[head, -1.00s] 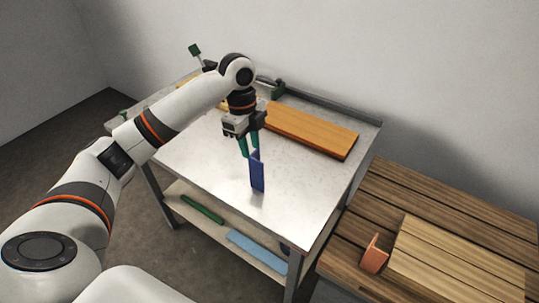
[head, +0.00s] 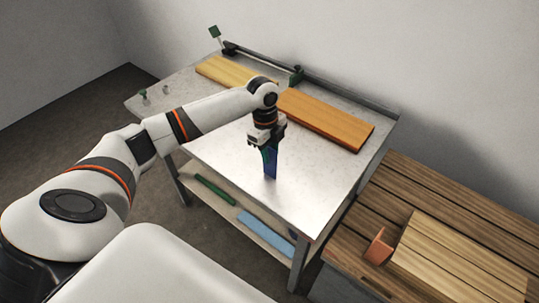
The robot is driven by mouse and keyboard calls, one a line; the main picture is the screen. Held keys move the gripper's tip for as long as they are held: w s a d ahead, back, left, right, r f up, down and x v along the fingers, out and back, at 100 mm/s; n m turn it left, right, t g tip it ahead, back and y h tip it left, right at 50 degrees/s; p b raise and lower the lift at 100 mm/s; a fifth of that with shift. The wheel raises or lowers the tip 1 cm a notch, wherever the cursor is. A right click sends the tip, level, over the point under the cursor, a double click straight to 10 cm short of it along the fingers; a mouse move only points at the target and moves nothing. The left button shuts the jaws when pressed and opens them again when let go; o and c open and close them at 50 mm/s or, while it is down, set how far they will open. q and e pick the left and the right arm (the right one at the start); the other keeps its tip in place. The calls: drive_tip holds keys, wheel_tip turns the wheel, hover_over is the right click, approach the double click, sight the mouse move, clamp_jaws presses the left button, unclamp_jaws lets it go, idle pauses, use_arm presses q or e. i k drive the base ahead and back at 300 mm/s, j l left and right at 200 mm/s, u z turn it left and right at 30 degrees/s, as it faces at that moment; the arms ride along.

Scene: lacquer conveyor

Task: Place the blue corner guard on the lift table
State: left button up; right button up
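The blue corner guard (head: 271,167) stands upright on the bare middle of the grey metal-topped table (head: 220,150). My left gripper (head: 267,152) points down over the guard's upper part, with its green fingers at the guard. The fingers overlap the guard in the picture, so I cannot tell whether they are closed on it. My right gripper is not in view. No surface is labelled as the lift table; a slatted wooden surface (head: 450,190) stands to the right of the metal table.
An orange-brown board (head: 325,118) and a paler board (head: 235,72) lie along the metal table's back. A pale panel (head: 460,260) and an orange corner piece (head: 379,247) are on the slatted wood. The lower shelf holds a green bar (head: 214,190) and a light-blue piece (head: 266,232).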

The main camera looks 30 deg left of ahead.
sight(395, 216)
drive_tip(key=i+l, duration=0.15)
drive_tip(key=l, duration=0.3)
drive_tip(key=i+l, duration=0.1)
drive_tip(key=l, duration=0.4)
drive_tip(key=i+l+u, duration=0.1)
drive_tip(key=l, duration=0.35)
drive_tip(key=i+l, duration=0.15)
drive_tip(key=l, duration=0.3)
